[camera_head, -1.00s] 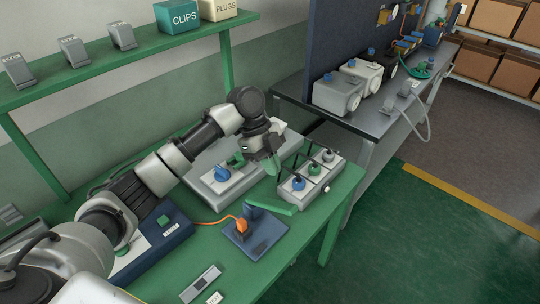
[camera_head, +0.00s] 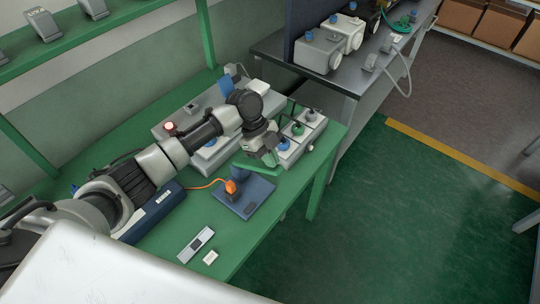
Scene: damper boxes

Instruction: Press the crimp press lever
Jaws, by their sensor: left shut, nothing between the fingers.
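The crimp press appears to be the dark blue plate (camera_head: 248,200) with an upright blue block, on the green bench. An orange connector (camera_head: 231,187) with an orange cable sits on it. A green bar (camera_head: 244,163), which looks like the lever, shows just behind the block; its ends are partly hidden by my gripper and arm. My left gripper (camera_head: 270,160) points down beside the right part of this bar, shut and empty. I cannot tell whether it touches the bar. My right gripper is not in view.
A grey tray (camera_head: 312,118) with blue, green and dark knobs stands close right of my gripper. A grey box with a lit red lamp (camera_head: 169,126) is partly behind my arm. A grey device (camera_head: 196,244) and small white block (camera_head: 211,257) lie on the front bench (camera_head: 235,245).

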